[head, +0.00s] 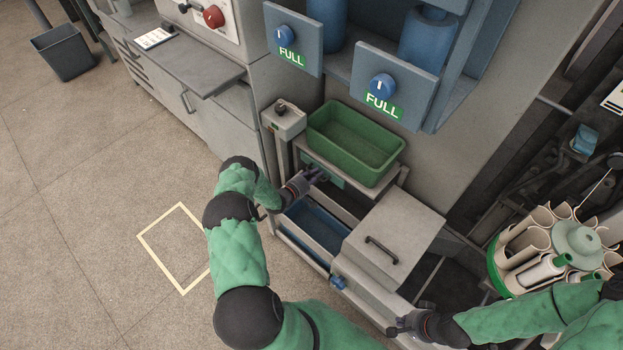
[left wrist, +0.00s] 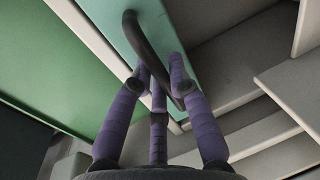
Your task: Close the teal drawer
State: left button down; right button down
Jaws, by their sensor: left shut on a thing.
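The teal drawer (head: 335,177) shows as a narrow teal front below the green bin, partly hidden by my left gripper (head: 309,179). In the left wrist view the teal front (left wrist: 162,28) carries a dark curved handle (left wrist: 140,38). The purple fingers of my left gripper (left wrist: 160,78) are closed around the lower part of this handle. How far the drawer stands out is hard to tell. My right gripper (head: 400,325) is low at the right, apart from the drawer; its fingers are too small to read.
A green bin (head: 352,145) sits above the teal front. An open blue-lined drawer (head: 313,222) lies lower down, beside a grey box with a handle (head: 392,240). Blue cabinet doors (head: 397,88) hang above. A cone carousel (head: 545,250) stands right.

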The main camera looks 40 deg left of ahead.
pick_arm(q)
jog(key=shift+w, duration=0.6)
jog(key=shift+r, duration=0.1)
jog(key=c, duration=1.2)
grip_release()
jog(key=shift+w, duration=0.15)
jog(key=shift+o, duration=0.2)
jog(key=v, duration=1.2)
jog(key=shift+d, duration=0.2)
